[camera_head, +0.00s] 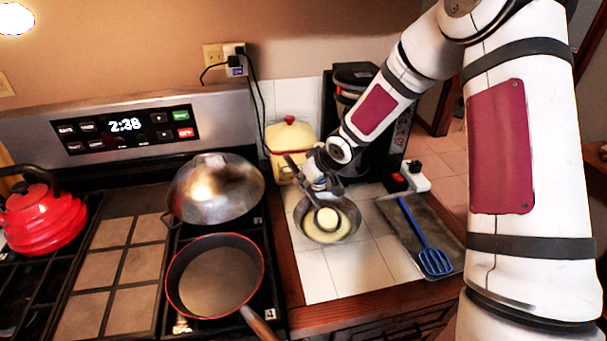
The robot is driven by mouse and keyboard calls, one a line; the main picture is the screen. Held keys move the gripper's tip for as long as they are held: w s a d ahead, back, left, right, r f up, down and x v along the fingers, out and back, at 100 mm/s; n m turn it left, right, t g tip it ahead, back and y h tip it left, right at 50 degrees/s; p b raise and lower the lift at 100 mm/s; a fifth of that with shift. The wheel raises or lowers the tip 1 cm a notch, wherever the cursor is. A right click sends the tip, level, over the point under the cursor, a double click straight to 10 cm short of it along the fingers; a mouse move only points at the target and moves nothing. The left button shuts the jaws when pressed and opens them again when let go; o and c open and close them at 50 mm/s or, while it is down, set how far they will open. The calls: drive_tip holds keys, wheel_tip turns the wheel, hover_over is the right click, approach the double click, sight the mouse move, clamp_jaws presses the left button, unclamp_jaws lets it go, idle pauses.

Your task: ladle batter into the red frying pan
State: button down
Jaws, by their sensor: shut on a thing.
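The red frying pan (216,277) sits on the front right burner, red-rimmed and empty, with its wooden handle pointing to the lower right. A metal bowl (349,234) of pale yellow batter (345,229) stands on the white tiled counter, right of the stove. My gripper (325,186) is above the back left side of the bowl, shut on the ladle. The round ladle head (327,218) is inside the bowl, at the batter. The gripper's fingers look small and partly hide the ladle's handle. I cannot tell how much batter the ladle holds.
A domed metal pan (216,187) stands behind the frying pan. A red kettle (42,217) is at the left. A blue slotted turner (425,240) lies on a dark tray (452,257) right of the bowl. A yellow canister (290,136) and black coffee maker (352,83) stand behind.

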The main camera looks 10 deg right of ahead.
drive_tip(key=shift+f, duration=0.45)
drive_tip(key=shift+s+d+r, duration=0.2)
drive_tip(key=shift+s+d, duration=0.1)
drive_tip(key=shift+s, duration=0.35)
drive_tip(key=shift+w+a+r+p, duration=0.15)
drive_tip(key=shift+r+p, duration=0.95)
drive_tip(key=shift+r, duration=0.95)
drive_tip(key=shift+w+d+r+p, duration=0.1)
drive_tip(key=shift+r+p, duration=0.95)
drive_tip(key=shift+r, duration=1)
drive_tip(key=shift+w+a+r+g+b, duration=0.3)
drive_tip(key=shift+w+r+g+b, duration=0.2)
drive_tip(key=shift+w+r, duration=0.15)
drive_tip(key=shift+w+a+r+g+h, duration=0.15)
drive_tip(key=shift+r+g+h, duration=0.15)
drive_tip(key=shift+r+h, duration=0.1)
